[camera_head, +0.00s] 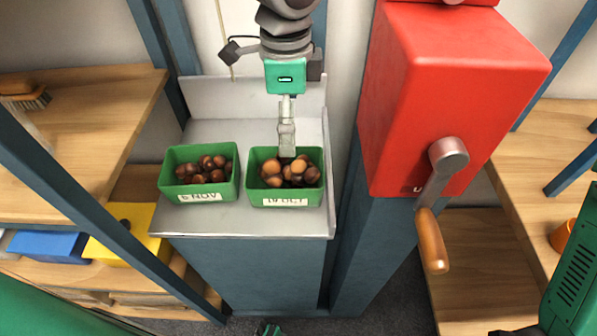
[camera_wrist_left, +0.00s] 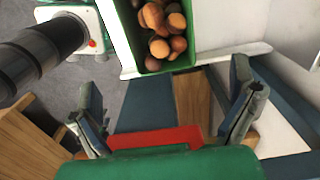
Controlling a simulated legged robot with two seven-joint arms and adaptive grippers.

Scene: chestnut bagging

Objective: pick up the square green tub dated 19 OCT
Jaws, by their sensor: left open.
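The square green tub dated 19 OCT (camera_head: 260,200) stands on the grey metal counter, on the right of two tubs, full of brown chestnuts. Its front label is small but OCT reads clearly. My left gripper (camera_head: 287,153) hangs down from the top in the head view, its fingers edge-on and overlapping the tub's back rim. In the left wrist view my left gripper (camera_wrist_left: 165,88) is open and empty, with a finger at each side. The chestnut tub (camera_wrist_left: 127,38) lies beyond the fingertips, partly cut off at the top. Contact is not visible.
A second green tub marked 6 NOV (camera_head: 167,190) with chestnuts stands to the left, a narrow gap apart. The counter (camera_head: 215,222) has raised back and right edges. A red machine (camera_head: 430,80) with a crank handle (camera_head: 432,240) stands close on the right.

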